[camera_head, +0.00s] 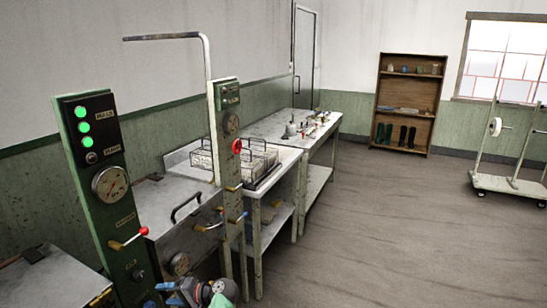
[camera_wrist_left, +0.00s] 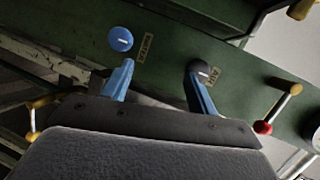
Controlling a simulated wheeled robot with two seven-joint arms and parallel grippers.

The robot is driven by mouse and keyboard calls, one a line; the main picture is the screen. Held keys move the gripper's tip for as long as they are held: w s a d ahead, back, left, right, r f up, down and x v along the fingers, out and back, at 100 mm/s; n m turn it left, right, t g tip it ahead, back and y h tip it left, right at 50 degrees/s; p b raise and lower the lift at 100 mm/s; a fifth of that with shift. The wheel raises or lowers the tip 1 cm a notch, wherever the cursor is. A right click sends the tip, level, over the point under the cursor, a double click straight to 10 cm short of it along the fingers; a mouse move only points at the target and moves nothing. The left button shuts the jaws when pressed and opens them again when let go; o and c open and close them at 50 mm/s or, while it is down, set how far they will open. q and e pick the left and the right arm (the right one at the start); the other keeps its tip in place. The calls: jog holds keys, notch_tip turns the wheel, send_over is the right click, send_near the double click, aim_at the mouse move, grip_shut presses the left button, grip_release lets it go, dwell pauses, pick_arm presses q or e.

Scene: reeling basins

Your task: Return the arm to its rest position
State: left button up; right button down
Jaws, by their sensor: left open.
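My left gripper (camera_head: 183,292) shows at the bottom edge of the head view, low beside the green control post (camera_head: 112,215); its arm is mostly out of frame. In the left wrist view the gripper (camera_wrist_left: 162,78) has its two blue fingers spread apart with nothing between them. The fingers point at the green panel. A round blue knob (camera_wrist_left: 121,39) is just beyond the left fingertip, and a dark knob (camera_wrist_left: 201,70) is by the right fingertip. I cannot tell whether the fingertips touch either knob. My right gripper is in neither view.
A lever with a red ball end (camera_wrist_left: 264,127) sticks out right of the fingers; a red-tipped lever shows on the post (camera_head: 143,232). A second post (camera_head: 228,130), a lidded metal basin (camera_head: 165,208) and a worktable (camera_head: 272,128) stand beyond.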

pick_arm(q)
jog(key=s+d+f+m+t+h, duration=0.1)
jog(key=s+d+f+h, duration=0.25)
jog(key=s+f, duration=0.65)
jog(key=s+d+f+m+t+h, duration=0.1)
jog(key=s+d+f+m+h, duration=0.25)
jog(key=f, duration=1.05)
jog(key=s+d+f+h, duration=0.3)
jog(key=s+d, duration=0.1)
jog(key=s, duration=0.4)
jog(key=s+d+f+n+g+h, duration=0.1)
jog(key=s+d+f+h, duration=0.2)
jog(key=s, duration=0.6)
jog(key=s+d+f+n+g+h, duration=0.1)
jog(key=s+d+f+h, duration=0.2)
jog(key=s, duration=0.6)
jog(key=d+f, duration=0.2)
jog(key=shift+d, duration=0.3)
jog(key=shift+n, duration=0.25)
